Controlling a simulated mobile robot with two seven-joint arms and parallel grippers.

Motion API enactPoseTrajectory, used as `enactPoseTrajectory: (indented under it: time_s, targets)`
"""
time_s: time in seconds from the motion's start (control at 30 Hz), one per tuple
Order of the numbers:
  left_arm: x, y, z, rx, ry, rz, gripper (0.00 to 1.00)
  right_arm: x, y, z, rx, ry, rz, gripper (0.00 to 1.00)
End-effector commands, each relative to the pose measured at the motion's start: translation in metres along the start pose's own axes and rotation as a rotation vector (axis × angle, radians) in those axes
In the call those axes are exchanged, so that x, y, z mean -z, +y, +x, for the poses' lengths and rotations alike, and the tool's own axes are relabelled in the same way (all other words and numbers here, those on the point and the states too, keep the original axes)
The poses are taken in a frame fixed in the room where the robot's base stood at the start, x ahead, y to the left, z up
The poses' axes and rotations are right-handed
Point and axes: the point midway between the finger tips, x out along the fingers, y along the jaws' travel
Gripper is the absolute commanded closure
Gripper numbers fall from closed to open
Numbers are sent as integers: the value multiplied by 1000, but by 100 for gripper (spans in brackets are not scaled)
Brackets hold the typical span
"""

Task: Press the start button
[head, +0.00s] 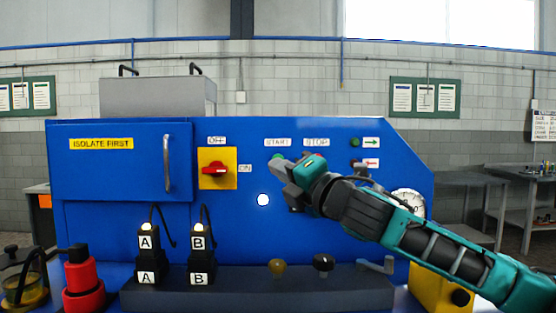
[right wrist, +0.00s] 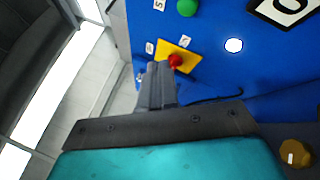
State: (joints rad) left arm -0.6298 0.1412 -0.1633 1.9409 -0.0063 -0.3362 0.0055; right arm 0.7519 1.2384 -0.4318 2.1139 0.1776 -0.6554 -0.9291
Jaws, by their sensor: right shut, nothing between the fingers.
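The green start button (head: 279,156) sits under the START label (head: 277,142) on the blue machine's front panel. My right gripper (head: 282,172) is shut and empty, in front of the panel just below the green button and partly over it. In the right wrist view the start button (right wrist: 187,7) is at the top edge, apart from the shut fingertips (right wrist: 160,72). My left gripper is not in view.
A red rotary switch (head: 215,170) is at left, a white round light (head: 263,199) below. A ledge with knobs (head: 277,268) and tagged black blocks (head: 148,255) stands in front.

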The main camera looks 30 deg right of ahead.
Motion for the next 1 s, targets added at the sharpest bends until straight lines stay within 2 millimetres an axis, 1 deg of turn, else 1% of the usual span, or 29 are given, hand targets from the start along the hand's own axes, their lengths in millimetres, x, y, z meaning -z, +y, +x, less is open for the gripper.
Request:
enactPoseTrajectory:
  time_s: [0.03, 0.2, 0.27, 0.3, 0.43, 0.6, 1.0]
  targets:
    - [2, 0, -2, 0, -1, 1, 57, -5, -2, 7, 0, -2, 4, 100]
    - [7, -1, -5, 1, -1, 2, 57, -15, -12, 27, 0, -2, 2, 100]
    - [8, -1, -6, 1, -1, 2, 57, -18, -15, 33, -1, -2, 3, 100]
    - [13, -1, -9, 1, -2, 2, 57, -22, -16, 37, 1, -2, 4, 100]
    - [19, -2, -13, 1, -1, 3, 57, -26, -22, 46, 0, 0, 3, 100]
    - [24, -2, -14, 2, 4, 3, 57, -28, -27, 52, 0, 0, 1, 100]
    - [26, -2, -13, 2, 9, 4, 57, -28, -28, 52, -1, 0, 1, 100]
